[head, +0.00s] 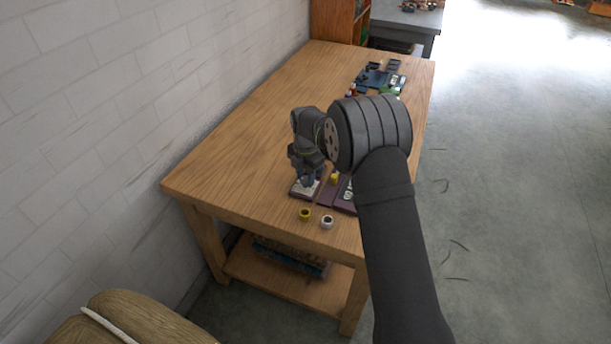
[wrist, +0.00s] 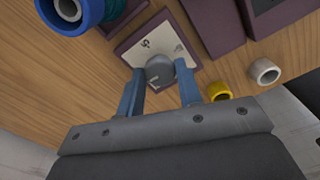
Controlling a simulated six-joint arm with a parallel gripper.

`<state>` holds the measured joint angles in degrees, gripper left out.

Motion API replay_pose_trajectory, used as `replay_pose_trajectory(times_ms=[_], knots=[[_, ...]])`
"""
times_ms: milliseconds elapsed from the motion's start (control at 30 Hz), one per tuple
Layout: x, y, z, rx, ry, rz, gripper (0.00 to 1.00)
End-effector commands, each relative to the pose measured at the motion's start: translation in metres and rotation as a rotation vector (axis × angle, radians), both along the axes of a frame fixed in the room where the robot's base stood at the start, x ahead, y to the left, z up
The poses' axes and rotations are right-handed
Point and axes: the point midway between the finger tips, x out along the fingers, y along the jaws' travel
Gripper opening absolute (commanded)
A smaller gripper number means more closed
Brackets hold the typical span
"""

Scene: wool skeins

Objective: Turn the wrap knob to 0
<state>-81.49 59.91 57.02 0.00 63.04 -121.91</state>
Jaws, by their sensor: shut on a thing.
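The wrap knob (wrist: 160,71) is a grey round knob on a white dial plate (wrist: 146,42) set in a dark purple base. In the wrist view my gripper (wrist: 160,82) has its two blue fingers on either side of the knob, shut on it. Some dark marks show on the dial, but I cannot read which one the knob points to. In the head view my gripper (head: 308,178) reaches down over the dial plate near the table's front, and the knob is hidden there.
On the wooden table (head: 240,150), a yellow ring (head: 305,214) and a white ring (head: 327,221) lie near the front edge. Purple blocks (wrist: 215,22) stand close beside the dial. A blue spool (wrist: 68,12) is at the wrist view's upper left. The table's left side is clear.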

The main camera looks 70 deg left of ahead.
Motion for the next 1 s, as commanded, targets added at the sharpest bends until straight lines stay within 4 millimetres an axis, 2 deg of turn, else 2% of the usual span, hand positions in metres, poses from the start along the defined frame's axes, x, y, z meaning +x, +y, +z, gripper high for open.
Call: replay_pose_trajectory(times_ms=[167,200,300,667,867,1000], knots=[[-0.001,0.000,0.000,0.001,0.001,0.001,0.10],[-0.001,0.000,0.000,0.001,0.001,0.001,0.34],[-0.001,0.000,0.000,0.000,0.001,0.001,0.54],[0.000,0.000,0.004,0.000,0.000,0.000,0.54],[0.000,0.001,0.035,0.004,-0.001,-0.001,0.54],[0.000,0.001,0.070,0.004,0.000,0.000,0.54]])
